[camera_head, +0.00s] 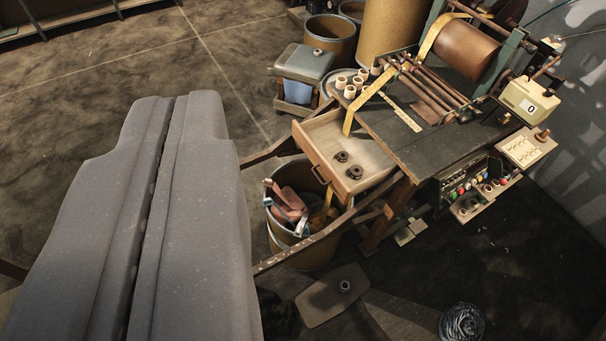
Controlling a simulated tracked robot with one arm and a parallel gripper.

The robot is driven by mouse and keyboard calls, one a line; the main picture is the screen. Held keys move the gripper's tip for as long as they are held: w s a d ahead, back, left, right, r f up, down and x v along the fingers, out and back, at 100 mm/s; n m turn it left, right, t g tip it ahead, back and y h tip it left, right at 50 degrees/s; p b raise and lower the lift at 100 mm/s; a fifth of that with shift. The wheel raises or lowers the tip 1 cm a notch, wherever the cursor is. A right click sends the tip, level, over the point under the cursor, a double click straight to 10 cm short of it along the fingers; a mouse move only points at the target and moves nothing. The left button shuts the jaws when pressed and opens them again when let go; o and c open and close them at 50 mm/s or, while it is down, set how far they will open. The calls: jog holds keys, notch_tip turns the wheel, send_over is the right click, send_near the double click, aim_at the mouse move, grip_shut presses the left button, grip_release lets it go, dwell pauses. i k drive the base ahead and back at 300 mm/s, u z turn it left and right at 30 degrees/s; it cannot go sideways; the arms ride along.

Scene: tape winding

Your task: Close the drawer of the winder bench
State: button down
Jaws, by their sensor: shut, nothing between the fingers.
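The winder bench (418,146) stands at the upper right with a dark top. Its wooden drawer (368,158) is pulled out to the left, and two small dark round parts (347,163) lie in it. A dark handle (318,174) is on the drawer's front. Yellow tape (349,122) hangs over the bench edge by the drawer's far side; I cannot tell whether it touches the drawer. My gripper (173,97) is large and grey at the left, with its two fingers together and nothing between them. It is left of the drawer front and apart from it in the picture.
A bin of scraps (288,245) stands below the drawer front, between wooden rails (305,248). A grey-lidded stool-like box (304,62) and round bins (330,35) stand behind. A foot pedal (335,295) lies on the floor. Open floor is at upper left.

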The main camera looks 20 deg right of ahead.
aim_at(321, 138)
jog(key=i, duration=0.85)
jog(key=z, duration=0.05)
